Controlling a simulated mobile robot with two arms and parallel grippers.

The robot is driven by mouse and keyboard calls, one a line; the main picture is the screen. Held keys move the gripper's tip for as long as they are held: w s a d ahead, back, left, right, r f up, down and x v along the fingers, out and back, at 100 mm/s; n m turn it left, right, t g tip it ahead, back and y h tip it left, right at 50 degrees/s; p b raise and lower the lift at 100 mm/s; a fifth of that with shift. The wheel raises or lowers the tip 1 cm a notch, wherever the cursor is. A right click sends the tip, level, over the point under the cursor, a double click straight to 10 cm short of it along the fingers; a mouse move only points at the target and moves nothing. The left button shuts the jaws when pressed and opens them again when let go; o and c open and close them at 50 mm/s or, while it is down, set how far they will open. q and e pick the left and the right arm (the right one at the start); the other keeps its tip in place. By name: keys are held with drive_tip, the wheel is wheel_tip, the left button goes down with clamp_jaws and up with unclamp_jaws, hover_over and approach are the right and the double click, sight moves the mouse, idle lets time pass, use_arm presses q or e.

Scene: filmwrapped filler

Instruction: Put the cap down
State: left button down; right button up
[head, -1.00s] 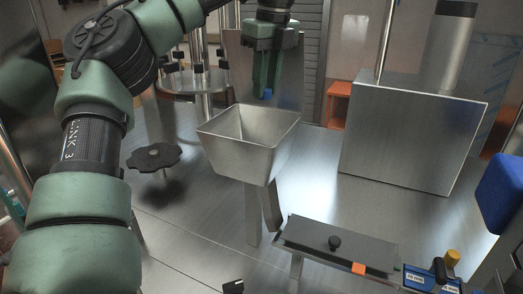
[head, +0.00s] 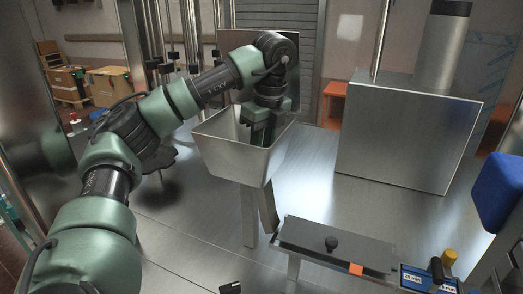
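My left gripper (head: 258,131) points down into the metal hopper (head: 232,158) on the machine. Its fingertips are hidden behind the hopper's front wall, so I cannot tell whether it is open or shut. The cap is not visible now. A small blue piece showed at the fingertips in the earlier head view, but I cannot tell whether it is the cap. My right gripper is not in view.
A large steel box (head: 405,135) stands on the steel deck to the right. A blue block (head: 502,192) is at the right edge. Steel deck between hopper and box is clear.

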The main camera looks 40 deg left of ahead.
use_arm(q)
drive_tip(key=shift+f, duration=0.2)
drive_tip(key=shift+f, duration=0.1)
drive_tip(key=shift+f+b, duration=0.45)
drive_tip(key=shift+f, duration=0.1)
drive_tip(key=c, duration=1.2)
unclamp_jaws()
drive_tip(key=shift+r, duration=0.1)
drive_tip(key=shift+r+p, duration=0.65)
drive_tip(key=shift+r, duration=0.15)
drive_tip(key=r, duration=0.3)
drive_tip(key=d+r, duration=0.1)
drive_tip(key=r, duration=0.7)
drive_tip(key=shift+s+d+r, duration=0.15)
drive_tip(key=shift+d+r, duration=0.05)
drive_tip(key=shift+d, duration=0.2)
